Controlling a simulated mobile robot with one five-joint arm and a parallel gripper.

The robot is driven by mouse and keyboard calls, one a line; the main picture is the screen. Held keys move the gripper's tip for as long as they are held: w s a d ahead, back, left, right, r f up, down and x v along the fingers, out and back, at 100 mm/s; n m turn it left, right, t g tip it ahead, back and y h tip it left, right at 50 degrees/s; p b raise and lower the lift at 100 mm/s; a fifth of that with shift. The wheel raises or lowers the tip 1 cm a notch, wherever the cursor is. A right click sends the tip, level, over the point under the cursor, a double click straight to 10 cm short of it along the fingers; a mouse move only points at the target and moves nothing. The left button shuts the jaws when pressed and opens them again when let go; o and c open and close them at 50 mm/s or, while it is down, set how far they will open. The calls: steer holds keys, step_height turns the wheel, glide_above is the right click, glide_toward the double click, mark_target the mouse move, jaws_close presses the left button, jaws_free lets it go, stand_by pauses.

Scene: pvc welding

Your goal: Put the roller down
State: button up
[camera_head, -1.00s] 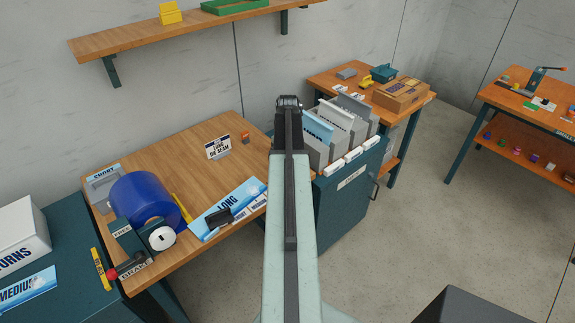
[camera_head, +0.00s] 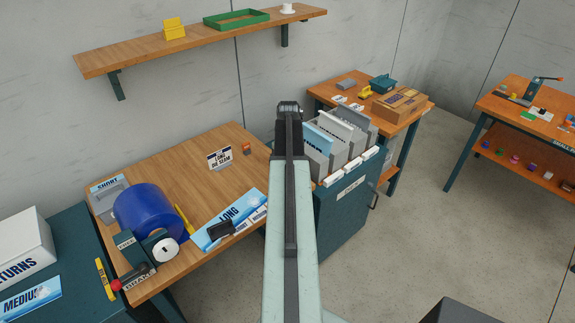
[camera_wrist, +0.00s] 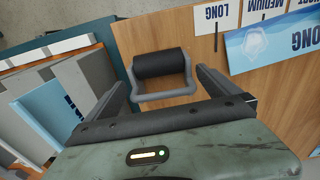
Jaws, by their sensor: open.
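The roller (camera_wrist: 160,63), a dark cylinder in a grey frame, shows in the wrist view over the wooden bench top (camera_wrist: 208,50), close to the bench edge beside the dark teal cabinet. My gripper (camera_wrist: 161,82) is open, with one finger on each side of the roller's grey frame. The roller appears to lie on the wood, with no finger visibly pressing on it. Its handle is not clearly visible. In the head view my arm hides both the roller and the jaws.
Upright sheets in a rack (camera_head: 340,140) stand just right of my arm. A blue roll (camera_head: 148,210), a LONG sheet (camera_head: 240,210) and a small sign (camera_head: 220,159) are on the bench at left. A wall shelf (camera_head: 125,56) is above. Open floor lies right.

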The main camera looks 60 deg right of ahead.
step_height(320, 180, up, 9)
steer(key=p, duration=0.7)
steer(key=shift+s+a, duration=0.15)
steer(key=shift+f, duration=0.15)
